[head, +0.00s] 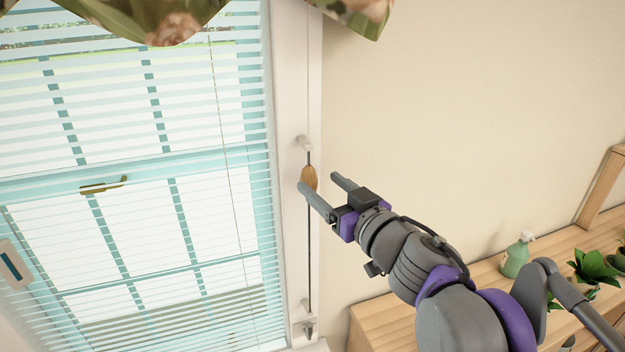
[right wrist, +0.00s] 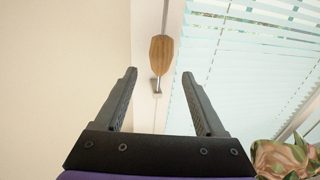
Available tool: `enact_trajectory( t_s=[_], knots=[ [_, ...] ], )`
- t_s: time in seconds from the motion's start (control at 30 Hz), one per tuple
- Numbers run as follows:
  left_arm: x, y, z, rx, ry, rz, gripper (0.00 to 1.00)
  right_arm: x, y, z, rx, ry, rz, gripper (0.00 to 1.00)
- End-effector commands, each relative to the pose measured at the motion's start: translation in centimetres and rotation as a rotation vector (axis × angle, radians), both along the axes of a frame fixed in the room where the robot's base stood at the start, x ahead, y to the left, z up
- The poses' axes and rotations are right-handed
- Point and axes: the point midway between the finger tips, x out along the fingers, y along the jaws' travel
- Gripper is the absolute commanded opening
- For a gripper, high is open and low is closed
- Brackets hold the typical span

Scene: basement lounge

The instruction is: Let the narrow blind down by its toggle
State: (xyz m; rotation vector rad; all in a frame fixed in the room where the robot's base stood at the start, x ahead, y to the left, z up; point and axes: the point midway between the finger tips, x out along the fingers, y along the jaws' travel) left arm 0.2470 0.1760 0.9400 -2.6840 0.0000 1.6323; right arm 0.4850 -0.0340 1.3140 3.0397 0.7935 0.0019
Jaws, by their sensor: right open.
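The blind (head: 220,105) is a run of pale horizontal slats across the window in the head view. The toggle (head: 309,177) is a brown wooden piece on a thin dark cord (head: 309,250) along the white window frame, just below a small peg (head: 303,143). The toggle also shows in the right wrist view (right wrist: 161,50). My right gripper (head: 319,181) is open and empty, its fingers pointing at the toggle; one fingertip overlaps the toggle's lower edge in the head view. In the wrist view the toggle appears beyond the fingertips, between their lines. Contact cannot be told. My left gripper is out of view.
A floral valance (head: 170,20) hangs above the window. A lower bracket (head: 308,328) sits at the cord's bottom end. A wooden cabinet (head: 375,325) at lower right carries a green spray bottle (head: 515,258) and plants (head: 592,268). The wall right of the frame is bare.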

Motion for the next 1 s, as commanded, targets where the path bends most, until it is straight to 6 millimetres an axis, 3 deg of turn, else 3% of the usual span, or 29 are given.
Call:
enact_trajectory(
  t_s=[0.1,0.3,0.77,0.87,0.97,1.0],
  knots=[
    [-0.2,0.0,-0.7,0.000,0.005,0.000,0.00,-2.0,-1.2,-0.2,0.000,0.001,-0.003,0.72],
    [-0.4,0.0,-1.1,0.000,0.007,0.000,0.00,-4.0,-2.3,0.0,0.000,0.000,-0.001,0.72],
    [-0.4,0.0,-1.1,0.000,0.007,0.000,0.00,-4.2,-3.0,-0.2,0.002,-0.001,-0.026,0.72],
    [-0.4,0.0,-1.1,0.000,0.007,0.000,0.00,-3.8,-5.3,-1.7,-0.004,0.001,-0.138,0.72],
    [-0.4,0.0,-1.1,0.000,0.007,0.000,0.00,-3.8,-9.6,-5.5,-0.026,0.049,-0.334,0.72],
    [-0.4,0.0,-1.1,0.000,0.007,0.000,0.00,-4.2,-11.5,-7.7,-0.042,0.093,-0.417,0.72]
  ],
)
